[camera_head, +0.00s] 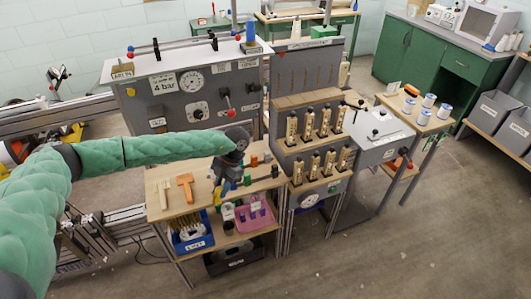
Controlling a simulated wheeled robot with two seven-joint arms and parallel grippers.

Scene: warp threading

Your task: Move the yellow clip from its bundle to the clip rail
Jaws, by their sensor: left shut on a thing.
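My left arm, in a green sleeve, reaches from the left over the wooden bench top. My left gripper (219,187) points down above the front part of that bench top and is shut on the yellow clip (218,195). The clip shows as a small upright yellow piece at the fingertips. A dark bar with small coloured pieces (262,178) lies just right of the gripper; I cannot tell for certain whether it is the clip rail. The bundle is too small or hidden to make out. My right gripper is out of view.
An orange T-shaped tool (186,186) and a pale one (163,192) lie left on the bench. Below are a blue bin (192,240) and a pink tray (256,219). A grey gauge panel (190,95) stands behind; a stepped rack (312,135) stands to the right.

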